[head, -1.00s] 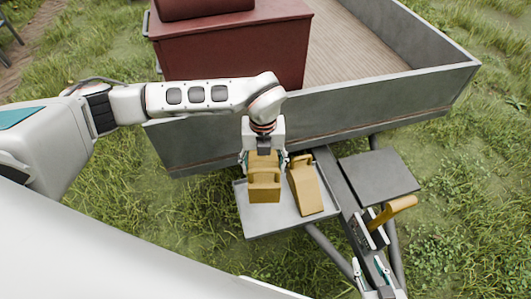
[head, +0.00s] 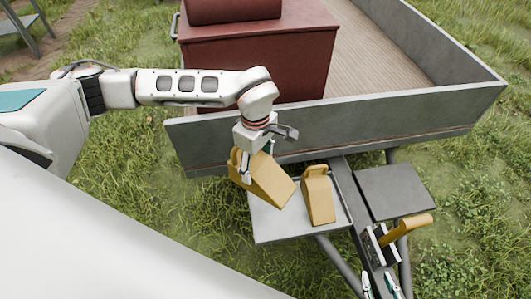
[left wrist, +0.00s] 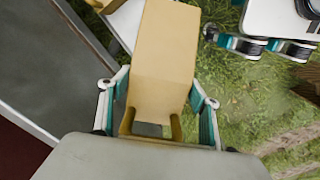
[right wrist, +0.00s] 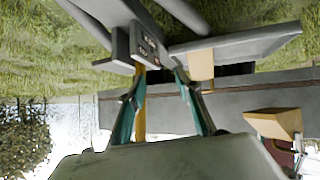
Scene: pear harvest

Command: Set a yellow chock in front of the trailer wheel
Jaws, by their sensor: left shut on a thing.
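My left gripper (head: 245,160) is shut on a yellow chock (head: 265,182), its fingers on both sides. The chock is tilted, its slope running down to the right, over the left edge of the grey tray (head: 272,228). It also shows large in the left wrist view (left wrist: 165,50). Whether it touches the tray is unclear. A second yellow chock (head: 318,198) stands on the tray, just right of it. My right gripper (head: 378,287) is low at the right, its fingers apart; they also show in the right wrist view (right wrist: 160,80). The trailer wheel is not in view.
The grey trailer (head: 330,128) carries a dark red chest (head: 258,62). A yellow handle (head: 405,228) sticks up on the drawbar, near my right gripper. A grey plate (head: 395,188) lies right of the drawbar. Grass left of the tray is free.

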